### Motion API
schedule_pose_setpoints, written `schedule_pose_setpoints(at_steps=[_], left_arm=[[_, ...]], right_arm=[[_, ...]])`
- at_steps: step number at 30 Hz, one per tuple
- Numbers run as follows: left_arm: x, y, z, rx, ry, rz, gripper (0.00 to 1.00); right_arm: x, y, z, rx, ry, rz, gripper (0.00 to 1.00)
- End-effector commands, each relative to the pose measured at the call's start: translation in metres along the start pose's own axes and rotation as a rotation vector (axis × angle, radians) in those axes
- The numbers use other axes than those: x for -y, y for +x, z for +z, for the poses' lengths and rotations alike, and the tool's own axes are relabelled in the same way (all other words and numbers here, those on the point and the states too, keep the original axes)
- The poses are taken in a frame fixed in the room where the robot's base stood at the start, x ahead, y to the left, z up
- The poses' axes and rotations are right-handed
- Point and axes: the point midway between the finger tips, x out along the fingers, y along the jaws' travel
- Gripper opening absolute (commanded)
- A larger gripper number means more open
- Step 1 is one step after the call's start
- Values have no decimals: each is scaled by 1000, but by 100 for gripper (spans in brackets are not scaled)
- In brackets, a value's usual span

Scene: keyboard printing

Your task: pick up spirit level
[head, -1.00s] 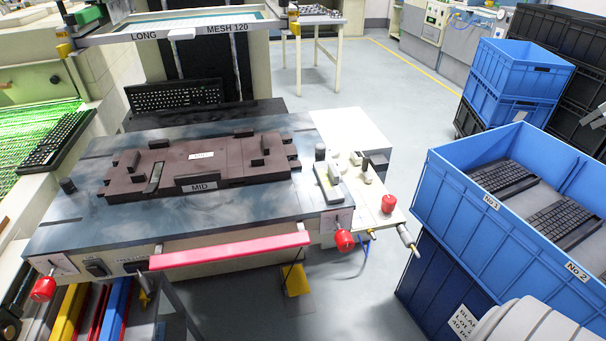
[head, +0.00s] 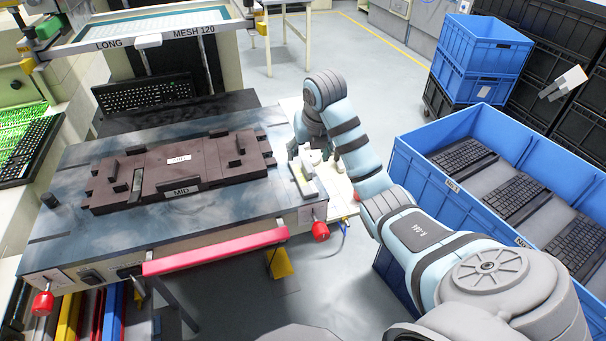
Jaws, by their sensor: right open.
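My right gripper (head: 315,152) is open, pointing down over the pale side shelf (head: 342,190) at the right end of the printing table. Small pale parts (head: 311,157) show between and below its fingers. I cannot tell which of these small parts is the spirit level, as the gripper and forearm cover much of the shelf. A pale grey block on a plate (head: 303,178) lies at the table's right edge, just in front of the gripper. I see no gap or contact clearly between the fingers and the parts. My left gripper is not in view.
The brown fixture (head: 215,170) marked MID sits on the dark table (head: 75,235). A pink-red bar (head: 215,250) and red knobs (head: 320,231) line its front. A blue crate (head: 410,165) with several keyboards stands right of my arm. The screen frame (head: 215,29) hangs behind.

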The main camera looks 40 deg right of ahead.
Motion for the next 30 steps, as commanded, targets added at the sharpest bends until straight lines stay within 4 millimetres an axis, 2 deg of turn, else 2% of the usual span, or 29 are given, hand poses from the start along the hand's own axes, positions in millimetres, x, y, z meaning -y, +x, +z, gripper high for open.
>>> schedule_pose_setpoints(at_steps=[2,4,9,12,17,22,25,30], left_arm=[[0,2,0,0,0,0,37],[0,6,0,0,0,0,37],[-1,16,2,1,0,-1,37],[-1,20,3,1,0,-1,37],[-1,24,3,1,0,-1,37],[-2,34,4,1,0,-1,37],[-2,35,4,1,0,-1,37],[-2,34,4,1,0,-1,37]], right_arm=[[4,-9,13,2,-87,7,60],[4,-1,15,-1,-123,10,60],[4,46,14,-4,-128,11,60],[4,67,15,-1,-126,10,60],[3,87,15,1,-127,11,60],[2,121,15,0,-126,10,60],[2,130,16,2,-126,10,60],[2,129,17,4,-126,10,60]])
